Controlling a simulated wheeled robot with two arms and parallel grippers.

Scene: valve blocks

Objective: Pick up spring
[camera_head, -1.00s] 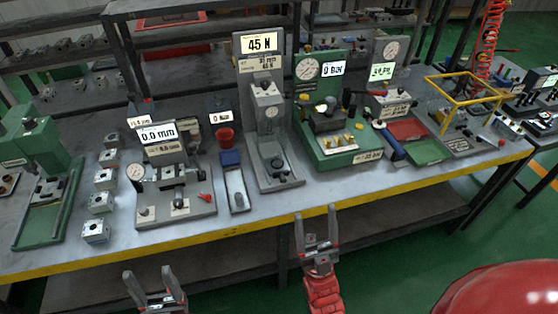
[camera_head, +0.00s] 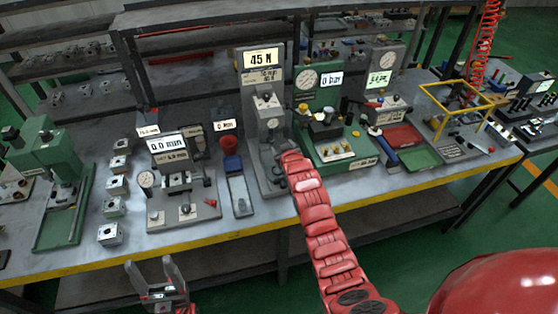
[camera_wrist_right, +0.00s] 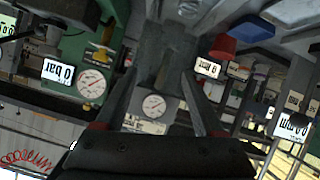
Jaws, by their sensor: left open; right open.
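I cannot make out a spring for certain in either view. The grey press-like tester (camera_head: 263,105) with the "45 N" display (camera_head: 264,59) stands at the middle of the bench, and its lower part is partly hidden by my right arm. My right gripper (camera_wrist_right: 160,75) is open at this tester, its fingers on either side of the grey column in the right wrist view. The tester's round gauge (camera_wrist_right: 153,105) shows between the fingers. In the head view the right fingers are mostly hidden behind the wrist. My left gripper (camera_head: 157,274) is open and empty, in front of the bench edge.
A green rig (camera_head: 334,150) with a gauge stands close right of the tester. A red cup (camera_head: 228,145) and narrow tray (camera_head: 239,193) stand left. A dial-gauge stand (camera_head: 182,215) and several metal blocks (camera_head: 111,234) are further left. A yellow frame (camera_head: 452,98) rises at right.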

